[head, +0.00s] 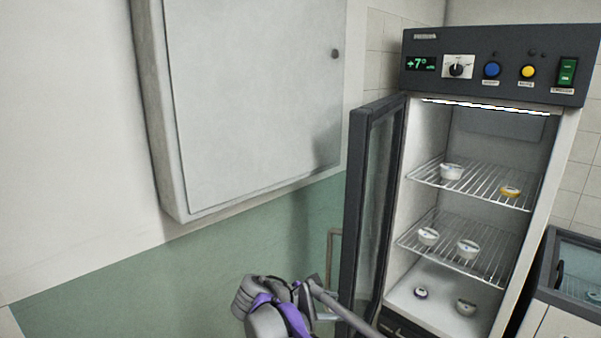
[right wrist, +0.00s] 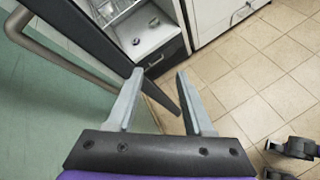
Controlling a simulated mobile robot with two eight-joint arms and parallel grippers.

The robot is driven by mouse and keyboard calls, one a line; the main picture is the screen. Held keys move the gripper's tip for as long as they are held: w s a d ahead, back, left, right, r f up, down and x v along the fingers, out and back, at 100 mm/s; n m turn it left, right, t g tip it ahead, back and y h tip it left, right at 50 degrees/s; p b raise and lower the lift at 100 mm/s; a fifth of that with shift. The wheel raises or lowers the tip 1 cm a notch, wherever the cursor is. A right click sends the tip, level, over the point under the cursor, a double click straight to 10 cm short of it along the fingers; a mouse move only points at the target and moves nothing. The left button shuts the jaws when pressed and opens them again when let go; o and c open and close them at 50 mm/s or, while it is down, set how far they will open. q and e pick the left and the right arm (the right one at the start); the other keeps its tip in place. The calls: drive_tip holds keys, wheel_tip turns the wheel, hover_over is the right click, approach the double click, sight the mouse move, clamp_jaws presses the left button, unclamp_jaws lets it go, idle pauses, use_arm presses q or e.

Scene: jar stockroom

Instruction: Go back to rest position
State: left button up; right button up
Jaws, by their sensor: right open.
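My right gripper (right wrist: 159,72) is open, with nothing between its two pale grey fingers in the right wrist view. In the head view my grey and purple arm shows at the bottom centre, beside the lower part of the fridge door (head: 372,200). The door is open, and its bar handle (head: 331,245) is close to the arm. In the right wrist view the handle (right wrist: 60,58) is left of the fingers, apart from them. The door's dark edge passes beyond the fingers. My left gripper is not in view.
The upright fridge (head: 480,70) holds several small jars on wire shelves (head: 480,182) and its floor. A white wall cabinet (head: 255,100) hangs at left. A glass-topped chest (head: 580,275) stands at right. Bare tiled floor (right wrist: 245,95) lies right of the gripper.

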drive_tip(key=s+d+f+m+g+y, duration=0.1)
drive_tip(key=s+d+f+m+y, duration=0.1)
drive_tip(key=s+d+m, duration=0.4)
drive_tip(key=s+d+f+m+g+y, duration=0.1)
drive_tip(key=s+d+f+y, duration=0.2)
drive_tip(key=s, duration=0.4)
drive_tip(key=s+f+m+y, duration=0.1)
drive_tip(key=s+f+m, duration=0.2)
drive_tip(key=s, duration=0.3)
drive_tip(key=s+d+f+m+t+y, duration=0.1)
drive_tip(key=s+f+m+y, duration=0.1)
drive_tip(key=s+f+m, duration=0.1)
drive_tip(key=s+f+m+y, duration=0.1)
drive_tip(key=s+f+m, duration=0.2)
drive_tip(key=s+m, duration=0.2)
drive_tip(key=s, duration=0.3)
drive_tip(key=shift+s+d+t+y, duration=0.25)
drive_tip(key=shift+s+t+y, duration=0.05)
drive_tip(key=shift+y, duration=0.1)
